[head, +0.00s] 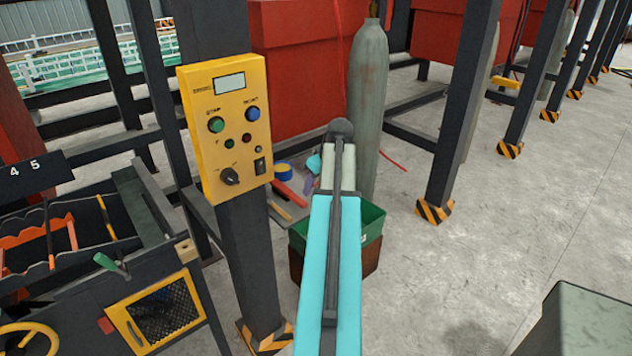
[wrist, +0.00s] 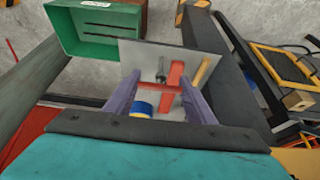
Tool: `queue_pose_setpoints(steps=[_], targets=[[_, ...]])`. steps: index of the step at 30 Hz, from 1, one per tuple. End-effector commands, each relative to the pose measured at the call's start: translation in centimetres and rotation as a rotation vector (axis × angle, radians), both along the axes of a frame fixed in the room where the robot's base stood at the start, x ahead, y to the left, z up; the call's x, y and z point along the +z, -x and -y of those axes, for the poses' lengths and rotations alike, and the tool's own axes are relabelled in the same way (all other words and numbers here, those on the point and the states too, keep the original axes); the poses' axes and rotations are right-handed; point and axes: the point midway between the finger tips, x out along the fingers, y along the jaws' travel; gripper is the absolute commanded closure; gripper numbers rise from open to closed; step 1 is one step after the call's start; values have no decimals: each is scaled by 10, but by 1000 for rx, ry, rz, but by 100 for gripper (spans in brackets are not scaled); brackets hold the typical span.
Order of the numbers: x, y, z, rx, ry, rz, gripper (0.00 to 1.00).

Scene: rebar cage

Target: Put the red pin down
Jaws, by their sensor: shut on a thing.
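My gripper (wrist: 160,86) has two purple fingers, shut on the red pin (wrist: 158,89), a short red bar lying crosswise between the fingertips in the wrist view. The pin is held over a pale grey tray (wrist: 139,60). I cannot tell whether it touches the tray. In the head view my arm hides most of the gripper; a bit of purple finger (head: 308,184) shows left of the arm. The pin cannot be made out there.
On the tray are another red piece (wrist: 175,72), a yellow stick (wrist: 201,72) and a blue-and-yellow roll (wrist: 144,108). A green crate (head: 371,219) stands beside it. A yellow control box (head: 224,125) on a dark post is at left, and a grey gas cylinder (head: 367,100) behind.

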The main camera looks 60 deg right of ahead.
Motion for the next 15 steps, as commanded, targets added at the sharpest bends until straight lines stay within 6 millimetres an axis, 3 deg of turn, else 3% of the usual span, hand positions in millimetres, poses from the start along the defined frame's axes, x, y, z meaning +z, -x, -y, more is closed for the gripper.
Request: queue_pose_setpoints(steps=[15], targets=[[-4,-30,50,1,0,0,75]])
